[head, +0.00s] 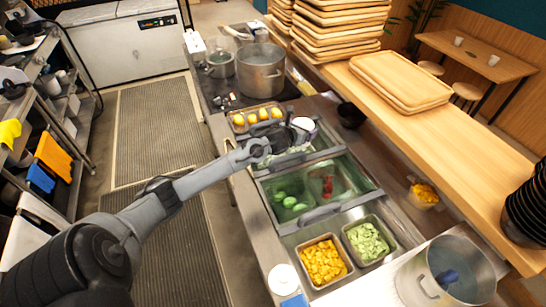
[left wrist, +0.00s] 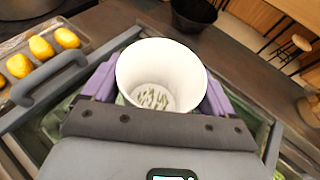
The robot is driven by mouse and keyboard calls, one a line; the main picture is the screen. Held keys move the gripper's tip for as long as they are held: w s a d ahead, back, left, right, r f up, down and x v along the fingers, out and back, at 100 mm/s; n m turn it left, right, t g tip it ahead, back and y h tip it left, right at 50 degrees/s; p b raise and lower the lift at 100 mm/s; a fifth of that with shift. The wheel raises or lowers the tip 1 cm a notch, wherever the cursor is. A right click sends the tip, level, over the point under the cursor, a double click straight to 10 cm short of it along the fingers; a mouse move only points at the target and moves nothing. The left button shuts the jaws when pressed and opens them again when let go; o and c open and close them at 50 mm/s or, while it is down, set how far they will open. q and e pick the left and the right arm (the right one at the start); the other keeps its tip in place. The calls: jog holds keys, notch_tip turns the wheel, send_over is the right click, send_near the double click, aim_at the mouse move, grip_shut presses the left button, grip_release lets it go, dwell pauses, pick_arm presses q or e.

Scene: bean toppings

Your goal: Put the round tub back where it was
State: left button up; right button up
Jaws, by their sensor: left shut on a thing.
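The round tub (head: 304,124) is white and open at the top. My left gripper (head: 294,134) is shut on it and holds it above the far end of the sunken topping bins. In the left wrist view the tub (left wrist: 183,58) sits upright or nearly so between the purple fingers of my left gripper (left wrist: 160,90). Some pale strips lie at its bottom. The gripper body hides its near lower side. My right gripper is not in view.
A tray of yellow items (head: 257,117) lies beyond the bins, and a black bowl (head: 351,115) stands to the right. Clear-lidded bins (head: 312,190) with grey handles are below. A tub with yellow topping (head: 422,195) and a large pot (head: 412,283) stand at the right.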

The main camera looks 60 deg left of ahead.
pick_arm(q)
jog(key=shift+a+f, duration=0.3)
jog(key=shift+a, duration=0.05)
jog(key=shift+a+f, duration=0.15)
jog(key=shift+a, duration=0.15)
jog(key=shift+s+a+f+p, duration=0.15)
jog(key=shift+s+a+f, duration=0.9)
jog(key=shift+a+f, duration=0.55)
jog(key=shift+s+a+f+p, duration=0.15)
jog(key=shift+s+a+f, duration=1.05)
jog(key=shift+f, duration=0.7)
jog(key=shift+s+a+f+p, duration=0.15)
jog(key=shift+s+a+f, duration=0.75)
jog(key=shift+a+f, duration=0.8)
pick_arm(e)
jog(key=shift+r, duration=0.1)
pick_arm(q)
jog(key=shift+f, duration=0.2)
jog(key=o, duration=1.1)
jog(key=shift+c, duration=0.2)
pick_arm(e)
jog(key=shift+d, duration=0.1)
